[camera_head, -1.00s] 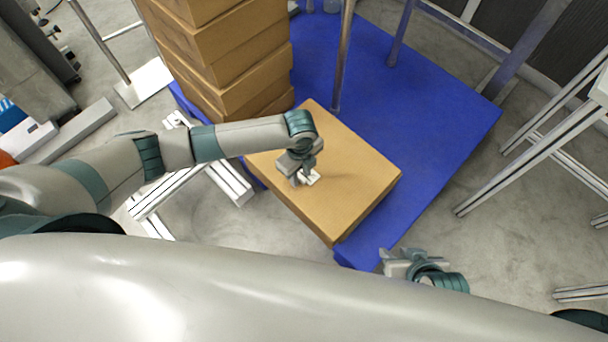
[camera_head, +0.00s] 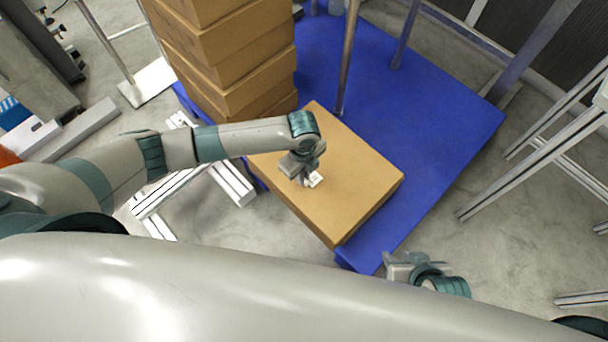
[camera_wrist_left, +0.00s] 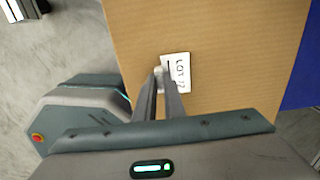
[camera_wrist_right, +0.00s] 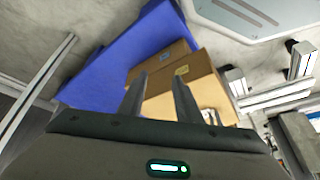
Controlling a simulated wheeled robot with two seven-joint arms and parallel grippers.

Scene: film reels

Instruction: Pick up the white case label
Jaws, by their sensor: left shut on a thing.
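The white case label (camera_wrist_left: 178,72) shows in the left wrist view as a small white card with dark handwriting. In the head view it is a small white patch (camera_head: 316,180) on or just above the top of a single cardboard box (camera_head: 350,190). My left gripper (camera_wrist_left: 160,74) is shut on the label's near left edge, its fingers close together. In the head view my left gripper (camera_head: 304,181) points down at the box top. I cannot tell whether the label touches the box. My right gripper (camera_wrist_right: 160,82) is open and empty, apart from the box.
A tall stack of cardboard boxes (camera_head: 235,65) stands behind the left arm. The blue platform (camera_head: 430,100) lies under the boxes, with metal posts (camera_head: 347,60) rising from it. Metal frames (camera_head: 540,150) stand at the right. Platform space right of the single box is clear.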

